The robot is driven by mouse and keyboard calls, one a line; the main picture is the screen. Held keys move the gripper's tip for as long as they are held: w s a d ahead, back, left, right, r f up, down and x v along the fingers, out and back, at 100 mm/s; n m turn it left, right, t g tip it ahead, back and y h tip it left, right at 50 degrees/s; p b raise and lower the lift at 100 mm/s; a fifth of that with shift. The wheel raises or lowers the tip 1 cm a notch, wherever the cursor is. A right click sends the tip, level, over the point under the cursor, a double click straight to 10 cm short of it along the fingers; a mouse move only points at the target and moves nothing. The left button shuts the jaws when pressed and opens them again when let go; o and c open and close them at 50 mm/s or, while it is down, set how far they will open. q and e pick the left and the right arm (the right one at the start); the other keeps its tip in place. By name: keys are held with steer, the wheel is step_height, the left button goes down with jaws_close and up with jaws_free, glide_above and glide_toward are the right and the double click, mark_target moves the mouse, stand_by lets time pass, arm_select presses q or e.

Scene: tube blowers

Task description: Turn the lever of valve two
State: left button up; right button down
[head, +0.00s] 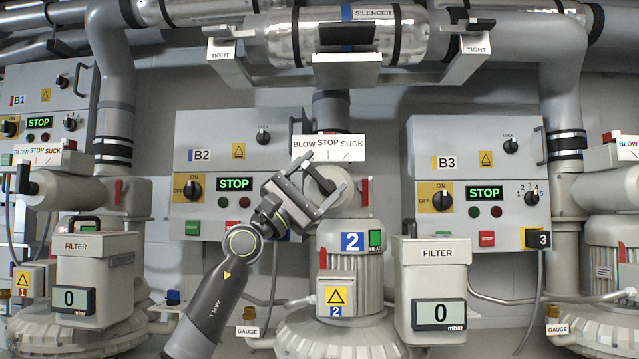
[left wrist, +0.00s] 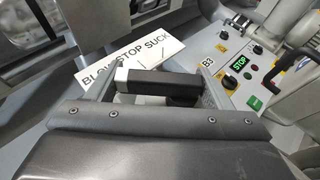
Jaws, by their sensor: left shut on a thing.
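My left gripper (head: 327,174) is at the valve's round end, just below the sign. In the left wrist view my left gripper (left wrist: 165,87) is shut on the black lever (left wrist: 168,90), which lies crosswise between the fingers. In the head view the gripper largely hides the lever, so its exact setting cannot be told. My right gripper is out of view.
The B2 panel (head: 212,155) is behind my left arm and its display reads STOP. The B3 panel (head: 440,135) is to the right. The silencer bracket (head: 345,75) hangs above. A filter box (head: 437,275) stands right of valve two.

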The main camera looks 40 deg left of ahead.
arm_select(q)
steer(key=o, duration=1)
steer(key=shift+a, duration=0.1)
steer(key=shift+c, duration=0.2)
steer(key=shift+s+a+f+b, duration=0.15)
steer(key=shift+s+f+b, duration=0.15)
steer(key=shift+f+b, duration=0.15)
steer(key=b+v, duration=1.4)
steer(key=v, duration=0.2)
steer(key=shift+s, duration=0.25)
steer(key=shift+a, duration=0.15)
